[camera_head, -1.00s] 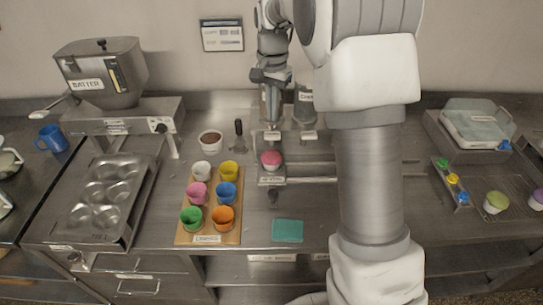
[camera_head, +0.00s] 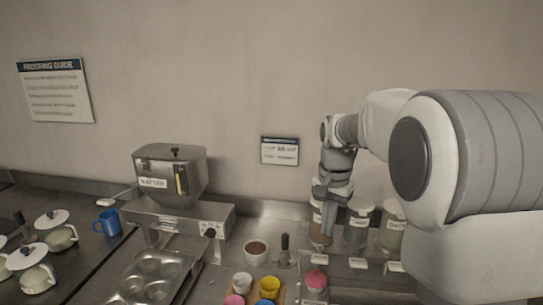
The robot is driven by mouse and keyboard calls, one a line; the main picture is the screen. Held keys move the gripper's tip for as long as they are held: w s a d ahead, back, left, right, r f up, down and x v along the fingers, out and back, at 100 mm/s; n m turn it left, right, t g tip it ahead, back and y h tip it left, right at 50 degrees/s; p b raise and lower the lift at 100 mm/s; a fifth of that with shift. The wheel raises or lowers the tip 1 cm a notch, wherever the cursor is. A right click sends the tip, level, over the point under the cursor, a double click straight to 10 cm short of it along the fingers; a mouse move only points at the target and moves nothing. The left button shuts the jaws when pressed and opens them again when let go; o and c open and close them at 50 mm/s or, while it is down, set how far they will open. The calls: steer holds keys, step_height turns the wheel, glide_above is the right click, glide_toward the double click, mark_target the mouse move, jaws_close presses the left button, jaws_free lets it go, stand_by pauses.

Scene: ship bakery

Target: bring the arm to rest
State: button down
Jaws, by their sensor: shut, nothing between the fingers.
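My arm (camera_head: 460,170) reaches in from the right of the view and bends down at the wrist over the counter. My gripper (camera_head: 321,238) points down in front of the back wall, shut and empty. A pink-topped cup (camera_head: 316,281) stands below and in front of it, apart from the fingers. The fingertips are small and partly merge with the canisters behind them.
Labelled canisters (camera_head: 358,226) stand close behind and right of my gripper. A bowl of brown filling (camera_head: 256,252), a dark-handled tool (camera_head: 285,250) and coloured cups (camera_head: 270,286) are to the left. A batter hopper (camera_head: 170,178), muffin tin (camera_head: 150,280) and blue mug (camera_head: 108,223) stand farther left.

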steer(key=s+r+n+t+b, duration=0.25)
steer(key=s+r+n, duration=0.2)
steer(key=s, duration=0.95)
steer(key=s+f+n+t, duration=0.2)
steer(key=s+f, duration=0.1)
steer(key=s, duration=0.9)
steer(key=shift+s+f+n+b, duration=0.15)
steer(key=shift+n+b, duration=0.2)
